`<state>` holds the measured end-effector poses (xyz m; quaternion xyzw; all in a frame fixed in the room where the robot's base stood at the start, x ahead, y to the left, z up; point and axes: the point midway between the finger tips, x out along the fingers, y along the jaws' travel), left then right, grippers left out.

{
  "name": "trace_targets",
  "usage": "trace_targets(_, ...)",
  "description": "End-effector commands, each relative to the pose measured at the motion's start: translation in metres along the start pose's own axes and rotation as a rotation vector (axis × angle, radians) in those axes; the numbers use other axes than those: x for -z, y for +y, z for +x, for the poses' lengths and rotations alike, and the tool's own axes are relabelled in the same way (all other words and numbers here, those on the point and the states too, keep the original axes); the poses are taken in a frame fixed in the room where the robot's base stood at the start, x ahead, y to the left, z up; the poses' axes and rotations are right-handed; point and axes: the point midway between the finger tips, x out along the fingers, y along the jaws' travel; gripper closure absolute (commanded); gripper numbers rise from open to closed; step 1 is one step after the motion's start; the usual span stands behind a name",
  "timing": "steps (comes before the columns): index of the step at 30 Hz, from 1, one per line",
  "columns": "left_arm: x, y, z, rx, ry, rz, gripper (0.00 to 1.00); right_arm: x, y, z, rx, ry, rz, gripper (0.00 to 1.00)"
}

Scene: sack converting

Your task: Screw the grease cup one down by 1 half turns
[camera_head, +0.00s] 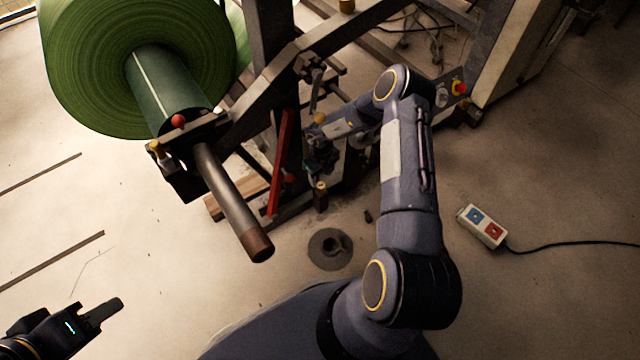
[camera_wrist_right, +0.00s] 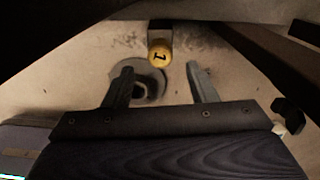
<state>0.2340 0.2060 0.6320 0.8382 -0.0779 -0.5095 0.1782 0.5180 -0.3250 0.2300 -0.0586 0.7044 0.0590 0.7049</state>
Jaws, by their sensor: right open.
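Grease cup one (camera_wrist_right: 160,52) has a round yellow cap marked with a black "1" and sits on a dark block in the right wrist view. A small brass-topped cup low on the machine frame (camera_head: 320,188) in the head view appears to be the same one. My right gripper (camera_wrist_right: 160,82) is open and empty; the cap shows between its two fingers, just past the tips, apart from both. In the head view my right gripper (camera_head: 320,160) is small and dark, just above that cup. My left gripper (camera_head: 108,312) is at the lower left, far from the machine; its finger gap is unclear.
A green roll (camera_head: 90,60) on a shaft (camera_head: 225,195) stands at the left. A red bar (camera_head: 283,160) is close beside my right gripper. A round dark floor fitting (camera_head: 330,248) lies below. A push-button pendant (camera_head: 482,226) with a cable lies on open floor at the right.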

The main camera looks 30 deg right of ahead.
Motion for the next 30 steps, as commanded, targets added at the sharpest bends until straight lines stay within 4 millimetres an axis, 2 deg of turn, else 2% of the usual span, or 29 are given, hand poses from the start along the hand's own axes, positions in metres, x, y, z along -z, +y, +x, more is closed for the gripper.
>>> trace_targets(1, -0.003, -0.003, 0.006, 0.000, 0.000, 0.000, 0.64, 0.000, 0.001, 0.013, -0.001, 0.002, -0.001, 0.48)
trace_targets(9, -0.011, -0.010, 0.022, 0.000, 0.000, 0.000, 0.64, 0.000, 0.000, 0.054, 0.000, 0.001, 0.001, 0.48)
trace_targets(19, -0.011, -0.010, 0.023, 0.000, 0.000, 0.000, 0.64, 0.000, 0.000, 0.058, 0.001, 0.001, 0.000, 0.48)
trace_targets(27, -0.011, -0.010, 0.023, 0.000, 0.000, 0.000, 0.64, 0.000, 0.000, 0.058, 0.001, 0.001, 0.000, 0.83)
trace_targets(30, -0.011, -0.010, 0.023, 0.000, 0.000, 0.000, 0.64, 0.000, 0.000, 0.058, 0.000, 0.001, 0.000, 0.93)
